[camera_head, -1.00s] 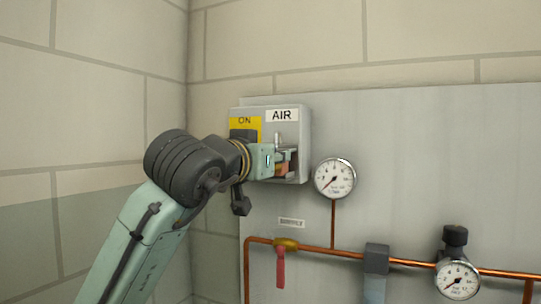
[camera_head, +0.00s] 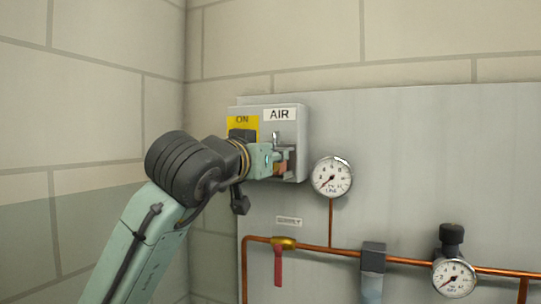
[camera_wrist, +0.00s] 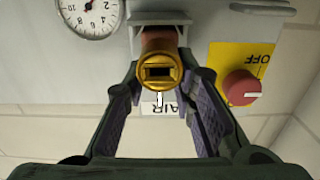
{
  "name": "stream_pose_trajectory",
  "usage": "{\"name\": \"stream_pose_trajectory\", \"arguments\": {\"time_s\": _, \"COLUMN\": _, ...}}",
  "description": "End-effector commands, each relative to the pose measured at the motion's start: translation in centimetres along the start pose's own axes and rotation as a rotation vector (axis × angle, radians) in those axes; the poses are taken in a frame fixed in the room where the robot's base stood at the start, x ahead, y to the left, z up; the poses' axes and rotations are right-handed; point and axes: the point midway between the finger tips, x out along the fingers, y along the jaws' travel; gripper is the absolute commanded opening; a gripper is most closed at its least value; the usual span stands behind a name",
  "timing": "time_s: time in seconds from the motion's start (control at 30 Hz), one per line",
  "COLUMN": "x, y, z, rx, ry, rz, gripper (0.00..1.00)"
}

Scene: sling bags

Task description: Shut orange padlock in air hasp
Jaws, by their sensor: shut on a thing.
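The orange padlock (camera_head: 281,169) is small and mostly hidden by my gripper (camera_head: 284,160) in the head view, in front of the grey AIR box (camera_head: 302,140). In the wrist view its round brass end with a dark keyway (camera_wrist: 158,72) faces the camera. My gripper (camera_wrist: 160,75) is shut on the padlock, one finger on each side. A grey bracket, seemingly the hasp (camera_wrist: 160,17), stands just behind the padlock. A thin bright metal piece (camera_head: 276,138) rises above my fingers. I cannot tell whether the shackle is closed.
A gauge (camera_head: 332,177), a copper pipe (camera_head: 330,248) and a red-handled valve (camera_head: 279,265) are right and below. Open wall lies left.

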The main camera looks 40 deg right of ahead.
Motion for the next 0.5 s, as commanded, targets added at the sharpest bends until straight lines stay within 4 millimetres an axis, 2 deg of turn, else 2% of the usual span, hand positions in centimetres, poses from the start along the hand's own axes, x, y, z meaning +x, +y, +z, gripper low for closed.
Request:
{"name": "stream_pose_trajectory", "arguments": {"time_s": 0.03, "x": 0.16, "y": 0.06, "z": 0.22, "rx": -0.001, "ry": -0.005, "rz": 0.001, "gripper": 0.0}}
{"name": "stream_pose_trajectory", "arguments": {"time_s": 0.07, "x": 0.17, "y": 0.06, "z": 0.23, "rx": -0.001, "ry": -0.006, "rz": 0.002, "gripper": 0.25}}
{"name": "stream_pose_trajectory", "arguments": {"time_s": 0.4, "x": 0.18, "y": 0.06, "z": 0.33, "rx": 0.0, "ry": -0.008, "rz": 0.001, "gripper": 0.48}}
{"name": "stream_pose_trajectory", "arguments": {"time_s": 0.5, "x": 0.16, "y": 0.04, "z": 0.3, "rx": 0.0, "ry": -0.007, "rz": 0.001, "gripper": 0.48}}
